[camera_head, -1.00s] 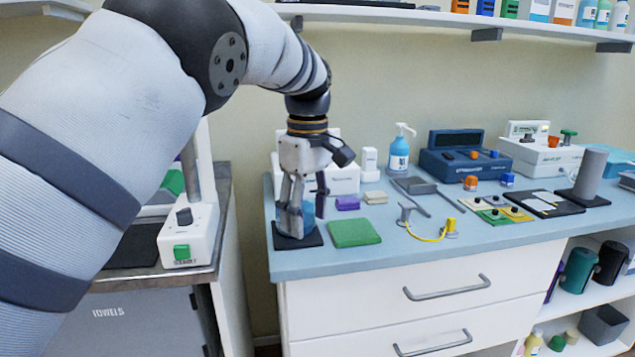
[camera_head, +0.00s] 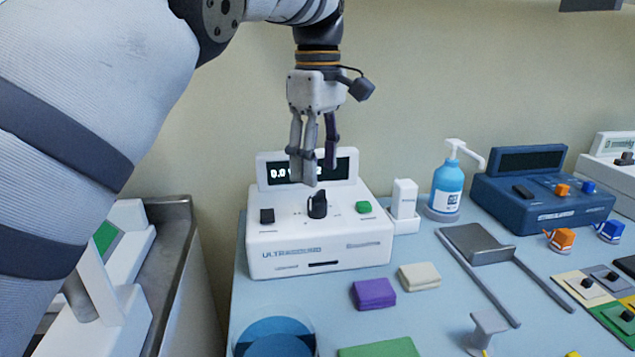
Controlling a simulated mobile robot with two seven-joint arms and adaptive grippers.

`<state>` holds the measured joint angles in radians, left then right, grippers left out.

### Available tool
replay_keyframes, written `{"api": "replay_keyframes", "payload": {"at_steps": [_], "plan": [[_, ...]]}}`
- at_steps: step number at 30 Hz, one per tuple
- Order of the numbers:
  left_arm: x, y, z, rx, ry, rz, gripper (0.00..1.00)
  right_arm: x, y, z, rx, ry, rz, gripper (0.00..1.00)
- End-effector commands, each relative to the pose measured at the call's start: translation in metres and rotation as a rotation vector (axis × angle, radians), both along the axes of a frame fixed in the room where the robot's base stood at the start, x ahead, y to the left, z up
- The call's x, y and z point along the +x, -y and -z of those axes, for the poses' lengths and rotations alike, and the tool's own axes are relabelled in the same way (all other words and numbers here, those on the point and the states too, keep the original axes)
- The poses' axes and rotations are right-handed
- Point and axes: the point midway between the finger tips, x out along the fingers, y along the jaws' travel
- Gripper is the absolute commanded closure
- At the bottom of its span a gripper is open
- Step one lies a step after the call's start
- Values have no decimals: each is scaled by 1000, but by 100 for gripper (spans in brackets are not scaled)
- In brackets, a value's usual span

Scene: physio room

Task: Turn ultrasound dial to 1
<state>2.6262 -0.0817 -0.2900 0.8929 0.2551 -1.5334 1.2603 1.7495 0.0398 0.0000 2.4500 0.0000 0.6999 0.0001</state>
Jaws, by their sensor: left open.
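The white ultrasound unit (camera_head: 275,249) stands on the blue-topped counter, with a dark display (camera_head: 342,168) at its back that my fingers partly cover. The readable part of the display begins with 0.0. The black dial (camera_head: 317,205) sits in the middle of its top panel, between a black switch (camera_head: 267,216) and a green button (camera_head: 363,207). My left gripper (camera_head: 314,172) points down above the dial, open and empty, with its fingertips apart from the dial. The dial's exact setting is too small to read. My right gripper is not in view.
A small white box (camera_head: 404,199) and a blue pump bottle (camera_head: 447,190) stand right of the unit. A purple block (camera_head: 374,293), a cream block (camera_head: 420,277) and a blue container (camera_head: 272,338) are in front. A dark blue device (camera_head: 530,213) stands further right.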

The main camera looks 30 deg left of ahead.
Motion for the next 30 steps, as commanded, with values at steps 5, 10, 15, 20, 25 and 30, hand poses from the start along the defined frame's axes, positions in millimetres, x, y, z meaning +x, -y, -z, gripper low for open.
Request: {"api": "replay_keyframes", "payload": {"at_steps": [5,10,15,20,25,30], "plan": [[-3,0,31,-1,5,0,48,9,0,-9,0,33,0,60],[-1,0,53,0,5,0,48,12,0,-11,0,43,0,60],[-1,0,59,0,3,0,48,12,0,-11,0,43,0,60],[-1,0,59,0,3,0,62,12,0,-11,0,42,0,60],[-1,0,58,0,3,0,96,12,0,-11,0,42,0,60],[-1,0,58,0,3,4,96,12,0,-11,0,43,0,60]]}}
